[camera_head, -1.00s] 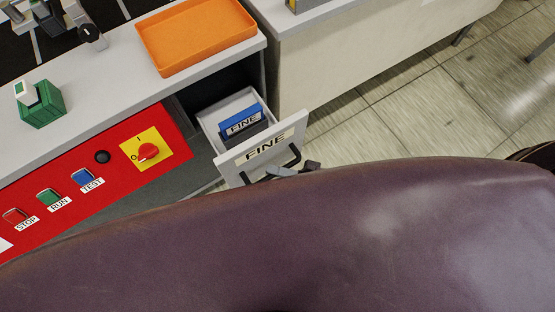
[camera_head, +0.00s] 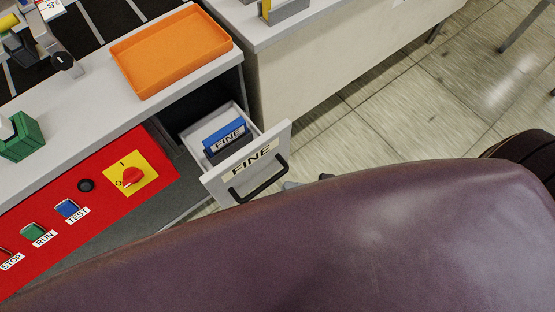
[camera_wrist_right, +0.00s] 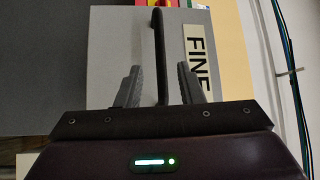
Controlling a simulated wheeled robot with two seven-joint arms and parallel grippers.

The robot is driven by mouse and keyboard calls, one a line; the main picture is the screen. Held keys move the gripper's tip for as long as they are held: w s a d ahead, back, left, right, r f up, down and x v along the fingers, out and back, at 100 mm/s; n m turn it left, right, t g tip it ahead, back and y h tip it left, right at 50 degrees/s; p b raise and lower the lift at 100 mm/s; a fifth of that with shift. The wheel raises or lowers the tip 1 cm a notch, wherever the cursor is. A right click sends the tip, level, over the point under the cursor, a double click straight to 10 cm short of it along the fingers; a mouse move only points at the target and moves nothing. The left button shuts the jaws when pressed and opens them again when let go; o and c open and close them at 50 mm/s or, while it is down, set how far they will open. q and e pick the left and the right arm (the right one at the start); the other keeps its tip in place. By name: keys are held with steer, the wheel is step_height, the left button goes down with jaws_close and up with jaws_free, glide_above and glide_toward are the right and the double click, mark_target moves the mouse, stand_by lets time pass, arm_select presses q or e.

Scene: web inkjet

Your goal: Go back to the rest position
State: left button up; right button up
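My right gripper (camera_head: 305,183) shows only by its grey fingertips past my purple arm in the head view, just right of the drawer's black handle (camera_head: 262,182). In the right wrist view the right gripper (camera_wrist_right: 158,84) is open, its two grey fingers apart with the handle (camera_wrist_right: 159,45) showing between them, not gripped. The drawer front (camera_head: 222,184), labelled FINE, is pulled out from under the counter. A blue FINE box (camera_head: 224,136) sits inside the drawer. My left gripper is not in view.
The counter (camera_head: 92,105) carries an orange tray (camera_head: 172,48) and a green box (camera_head: 22,138). Below it is a red panel (camera_head: 105,205) with buttons and a rotary switch (camera_head: 132,176). A cream cabinet (camera_head: 330,62) stands behind the drawer. Tiled floor is clear at right.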

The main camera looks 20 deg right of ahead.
steer(key=shift+s+d, duration=0.25)
steer(key=shift+d, duration=0.3)
steer(key=shift+f, duration=0.1)
